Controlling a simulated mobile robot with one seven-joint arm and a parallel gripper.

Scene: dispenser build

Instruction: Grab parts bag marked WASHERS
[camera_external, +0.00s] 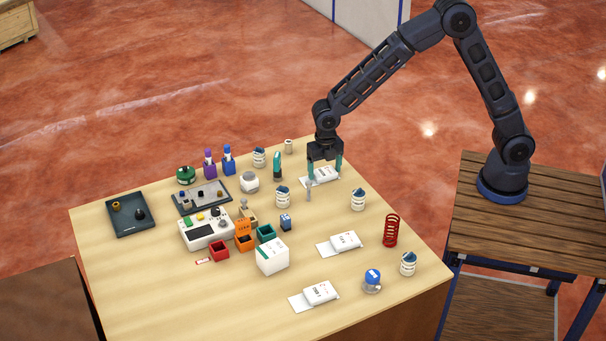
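Three white parts bags lie on the wooden table, each on a white sheet or flap: one at the back (322,174), one in the middle (346,241) and one at the front (321,292). Their printed labels are too small to read, so I cannot tell which is marked WASHERS. My gripper (325,170) points down over the back bag. Its teal fingers are spread apart, one toward each side of that bag. I cannot tell whether they touch it.
A small grey upright piece (308,191) stands close to my left finger. White jars stand nearby, at the left (282,197) and right (358,200). A red coil (391,231) stands near the right edge. The front left of the table is clear.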

